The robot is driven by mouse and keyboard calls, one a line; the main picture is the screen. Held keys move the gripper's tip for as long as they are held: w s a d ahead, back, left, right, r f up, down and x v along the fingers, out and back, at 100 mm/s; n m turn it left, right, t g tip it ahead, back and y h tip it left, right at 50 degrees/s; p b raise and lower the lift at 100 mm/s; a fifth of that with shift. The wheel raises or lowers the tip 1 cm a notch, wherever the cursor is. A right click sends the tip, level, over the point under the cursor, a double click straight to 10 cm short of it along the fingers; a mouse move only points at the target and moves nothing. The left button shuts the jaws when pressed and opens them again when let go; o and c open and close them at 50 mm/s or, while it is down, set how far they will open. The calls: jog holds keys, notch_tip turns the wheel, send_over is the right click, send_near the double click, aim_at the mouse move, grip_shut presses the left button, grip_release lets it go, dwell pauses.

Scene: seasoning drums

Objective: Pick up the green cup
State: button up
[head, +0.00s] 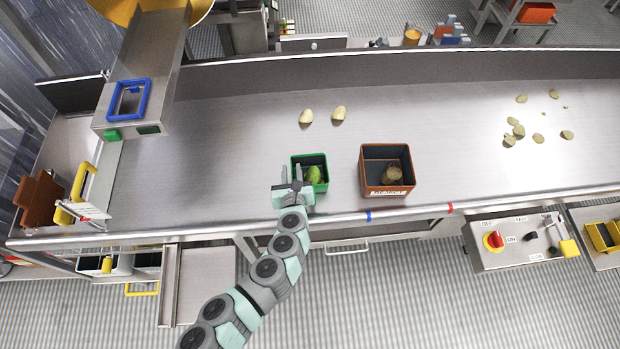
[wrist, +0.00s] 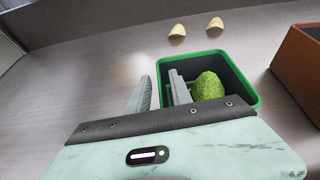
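The green cup (head: 322,187) is a small square box with a green rim and dark inside, standing upright on the steel counter. It holds a bumpy green piece (wrist: 208,86). In the wrist view, the cup (wrist: 254,88) is just beyond my gripper (wrist: 161,78). My gripper's fingers are apart, on either side of the cup's left wall: one outside, one inside. Gaps appear between the fingers and the wall. In the head view, my gripper (head: 291,173) is at the cup's left side. The fingers' lower contact is hard to see.
A brown-orange box (head: 390,191) with a label and brown chips inside stands right of the cup. Two pale chips (head: 306,117) lie behind the cup. Several chips (head: 518,130) lie far right. The counter's front rail (head: 400,214) runs close by. The counter left of the cup is clear.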

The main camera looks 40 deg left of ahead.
grip_shut()
dwell(1.2)
